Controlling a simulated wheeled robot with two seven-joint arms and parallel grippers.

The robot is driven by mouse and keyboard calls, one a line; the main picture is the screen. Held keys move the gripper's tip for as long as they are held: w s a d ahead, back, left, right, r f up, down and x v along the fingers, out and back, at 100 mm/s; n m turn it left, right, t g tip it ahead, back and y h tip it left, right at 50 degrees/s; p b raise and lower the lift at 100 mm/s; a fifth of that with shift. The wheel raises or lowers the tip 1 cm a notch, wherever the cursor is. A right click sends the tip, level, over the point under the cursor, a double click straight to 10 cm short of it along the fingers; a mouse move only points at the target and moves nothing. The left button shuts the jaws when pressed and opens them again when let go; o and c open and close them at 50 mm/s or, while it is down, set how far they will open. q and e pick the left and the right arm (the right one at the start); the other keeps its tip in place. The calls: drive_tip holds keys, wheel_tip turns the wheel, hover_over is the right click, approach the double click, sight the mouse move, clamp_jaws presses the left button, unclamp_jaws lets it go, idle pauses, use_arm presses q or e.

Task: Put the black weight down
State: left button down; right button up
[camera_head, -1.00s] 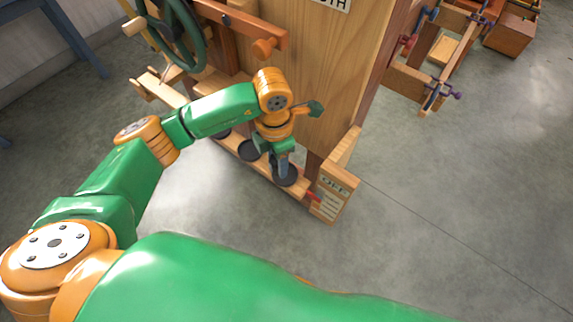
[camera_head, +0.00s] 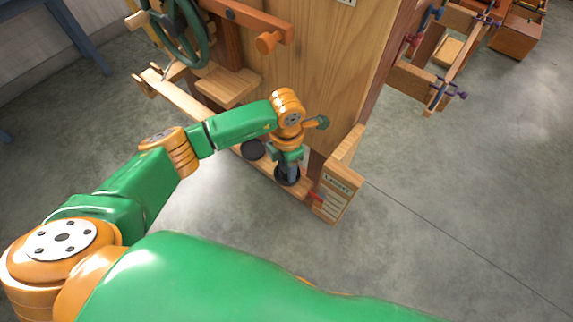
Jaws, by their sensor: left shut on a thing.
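My left gripper (camera_head: 291,168) points down at the right end of a low wooden ledge, its fingers shut on a round black weight (camera_head: 287,180). The weight is at the level of the ledge; whether it rests fully on it is hard to tell, as the gripper covers part of it. Another black weight (camera_head: 253,150) lies on the ledge to the left, apart from the gripper. The wooden ledge (camera_head: 268,173) runs along the foot of a tall wooden panel. My right gripper is not in view.
A wooden block with a lettered label, seemingly "LIGHT" (camera_head: 337,184), stands just right of the weight, with a red pointer beside it. The tall panel (camera_head: 345,70) rises behind my gripper. A green wheel (camera_head: 180,40) is at upper left.

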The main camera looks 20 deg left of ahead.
use_arm(q)
drive_tip(key=shift+c, duration=1.6)
unclamp_jaws()
drive_tip(key=shift+r+p, duration=0.65)
drive_tip(key=shift+p, duration=0.15)
wheel_tip(320, 180, up, 12)
drive_tip(key=shift+s+f, duration=0.1)
drive_tip(key=shift+f, duration=0.05)
